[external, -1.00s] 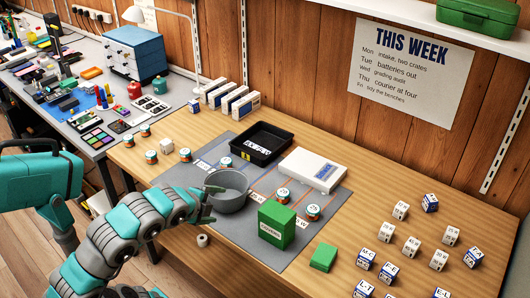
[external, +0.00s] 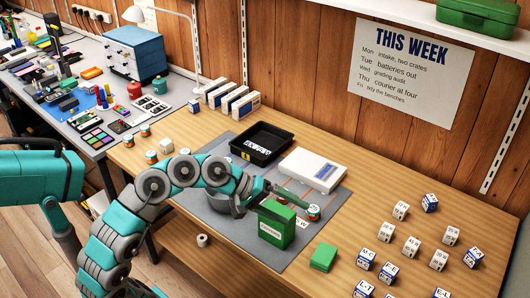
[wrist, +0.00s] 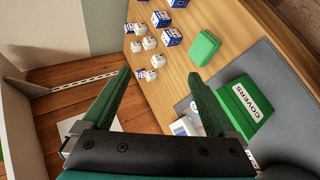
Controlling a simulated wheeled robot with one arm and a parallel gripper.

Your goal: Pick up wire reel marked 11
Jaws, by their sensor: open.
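Several small reels with teal and red sides and white tops stand on the table. One reel (external: 313,212) is on the grey mat at the right, just beyond my gripper (external: 288,201). Another beside it is mostly hidden by my gripper. More reels (external: 151,157) stand at the left end of the table. The numbers on them are too small to read, so I cannot tell which is 11. My gripper is open and empty above the mat; its green fingers spread apart in the wrist view (wrist: 160,78).
A green covers box (external: 277,222) stands close in front of my gripper. A grey bowl (external: 222,205) is partly behind my arm. A black tray (external: 262,143) and a white box (external: 313,169) lie behind. Lettered cubes (external: 400,210) are scattered at the right.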

